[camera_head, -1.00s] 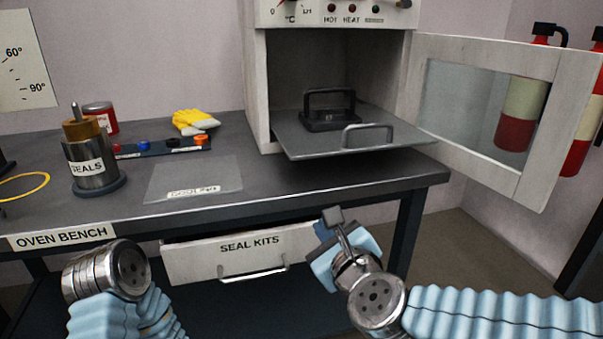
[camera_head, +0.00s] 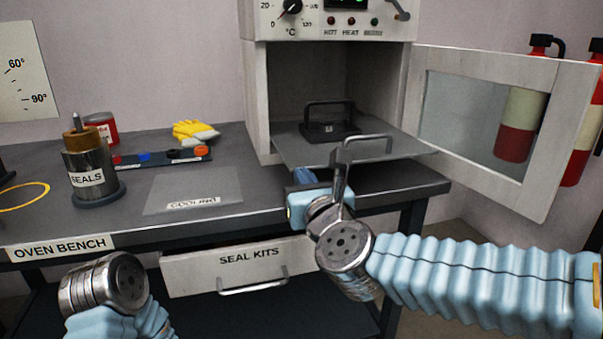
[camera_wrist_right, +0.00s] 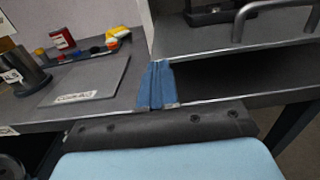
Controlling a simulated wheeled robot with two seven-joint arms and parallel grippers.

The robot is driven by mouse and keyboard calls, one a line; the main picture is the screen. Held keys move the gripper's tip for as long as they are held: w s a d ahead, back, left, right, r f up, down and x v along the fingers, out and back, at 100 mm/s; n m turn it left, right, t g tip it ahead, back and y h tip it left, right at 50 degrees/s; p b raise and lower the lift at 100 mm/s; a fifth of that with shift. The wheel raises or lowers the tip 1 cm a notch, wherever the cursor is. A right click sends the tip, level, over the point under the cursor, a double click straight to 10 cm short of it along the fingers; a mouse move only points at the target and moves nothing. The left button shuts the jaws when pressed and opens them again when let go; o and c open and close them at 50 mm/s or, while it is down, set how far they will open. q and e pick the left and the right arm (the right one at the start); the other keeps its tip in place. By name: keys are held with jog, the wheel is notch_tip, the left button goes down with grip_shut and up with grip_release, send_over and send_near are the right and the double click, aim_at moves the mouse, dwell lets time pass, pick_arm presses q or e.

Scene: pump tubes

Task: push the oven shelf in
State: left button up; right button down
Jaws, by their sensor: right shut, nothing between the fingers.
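The grey oven shelf (camera_head: 290,148) sticks out of the front of the open oven (camera_head: 257,105). Its front handle (camera_head: 375,138) is partly behind my right arm's stalk in the head view. A black block with a handle (camera_head: 322,132) stands on the shelf. My right gripper (camera_head: 303,175) is shut and empty, low at the bench's front edge and just left of the shelf's front. In the right wrist view its blue fingers (camera_wrist_right: 156,85) are together, with the shelf (camera_wrist_right: 215,42) up and right, apart from them as far as I can tell. My left wrist shows at lower left, its fingers out of view.
The oven door (camera_head: 530,190) stands open to the right. The bench (camera_head: 120,225) holds a seals canister (camera_head: 92,170), a flat sheet (camera_head: 190,185) and yellow gloves (camera_head: 190,130). A seal kits drawer (camera_head: 200,272) is partly open below. Fire extinguishers (camera_head: 523,120) are behind the door.

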pick_arm(q)
jog(key=shift+r, duration=0.1)
pick_arm(e)
jog(key=shift+x, duration=0.8)
jog(key=shift+w, duration=0.15)
jog(key=b, duration=0.2)
send_near(279, 138)
jog(key=p+x, duration=0.1)
jog(key=x, duration=0.7)
jog(key=shift+w+a, duration=0.25)
jog(key=shift+w, duration=0.05)
jog(key=shift+w+a, duration=0.15)
jog(key=shift+w, duration=0.4)
pick_arm(q)
jog(key=shift+w+a+f, duration=0.1)
jog(key=shift+w+a, duration=0.05)
jog(key=shift+w, duration=0.3)
jog(key=shift+w+a+f, duration=0.1)
jog(key=shift+w, duration=0.35)
pick_arm(e)
jog(key=shift+r, duration=0.3)
